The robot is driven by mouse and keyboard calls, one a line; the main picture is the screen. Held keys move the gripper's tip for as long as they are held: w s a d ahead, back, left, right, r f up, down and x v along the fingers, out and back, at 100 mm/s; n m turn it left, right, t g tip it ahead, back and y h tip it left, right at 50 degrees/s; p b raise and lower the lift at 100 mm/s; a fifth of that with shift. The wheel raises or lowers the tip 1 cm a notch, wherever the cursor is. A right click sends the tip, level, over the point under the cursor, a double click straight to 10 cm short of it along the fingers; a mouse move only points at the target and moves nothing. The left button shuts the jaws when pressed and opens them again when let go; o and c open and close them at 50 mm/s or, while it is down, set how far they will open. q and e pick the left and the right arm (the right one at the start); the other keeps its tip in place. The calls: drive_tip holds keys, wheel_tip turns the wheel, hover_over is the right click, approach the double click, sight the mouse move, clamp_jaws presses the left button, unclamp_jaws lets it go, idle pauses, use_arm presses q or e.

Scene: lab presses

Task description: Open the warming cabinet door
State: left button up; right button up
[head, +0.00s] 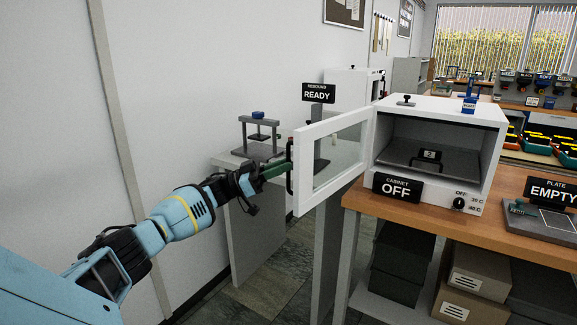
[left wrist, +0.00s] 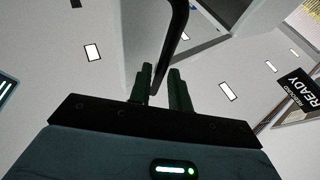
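The white warming cabinet (head: 440,111) stands on the wooden bench with its front opening uncovered. Its framed glass door (head: 335,160) is swung wide open to the left, over the gap beside the bench. The dark door handle (head: 290,165) is on the door's free edge; it also shows in the left wrist view (left wrist: 174,45). Inside the cabinet is a dark shelf with a "2" tag (head: 430,154). My right gripper is out of view.
A sign (head: 397,188) reads "CABINET OFF", beside a dial (head: 459,203). A grey side table (head: 233,160) with a small press (head: 258,130) stands behind my left gripper. A plate stand marked "EMPTY" (head: 550,192) is at the right. Boxes (head: 478,271) fill the lower shelf.

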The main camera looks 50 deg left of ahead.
use_arm(q)
drive_tip(key=b+v, duration=0.1)
drive_tip(key=v, duration=0.4)
drive_tip(key=shift+s+a, duration=0.2)
drive_tip(key=shift+s, duration=0.05)
idle(0.3)
